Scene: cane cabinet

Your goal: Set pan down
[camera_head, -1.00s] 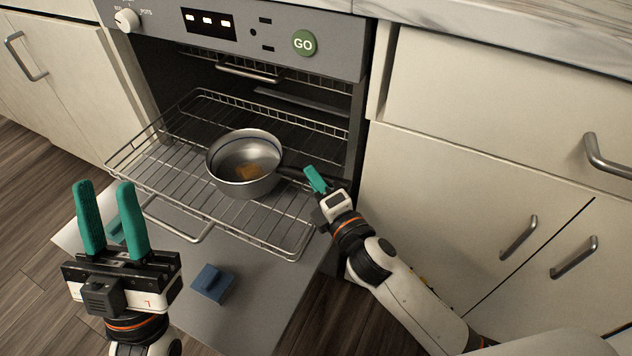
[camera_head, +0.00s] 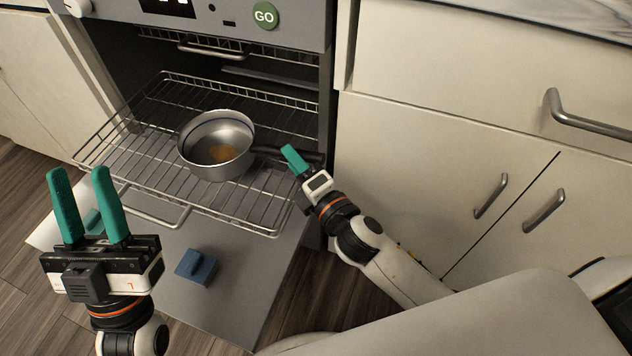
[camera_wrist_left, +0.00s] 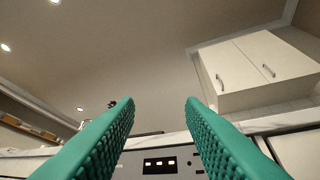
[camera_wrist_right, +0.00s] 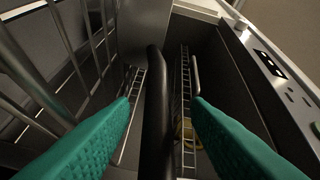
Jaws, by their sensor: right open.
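The silver pan (camera_head: 216,146) rests upright on the pulled-out oven rack (camera_head: 150,150), with something orange-brown inside it. Its black handle (camera_head: 275,152) points right toward my right gripper (camera_head: 297,164). In the right wrist view the handle (camera_wrist_right: 157,115) runs between the two teal fingers (camera_wrist_right: 160,112), with a gap on each side. My right gripper is open around the handle. My left gripper (camera_head: 84,200) is open and empty, fingers up, left of the rack's front. In the left wrist view its fingers (camera_wrist_left: 160,105) stand apart with nothing between them.
The oven door (camera_head: 225,290) is folded down below the rack. A blue block-like object (camera_head: 196,266) lies on it. White cabinets with metal handles (camera_head: 490,197) stand close on the right. Wooden floor (camera_head: 35,235) shows at the left.

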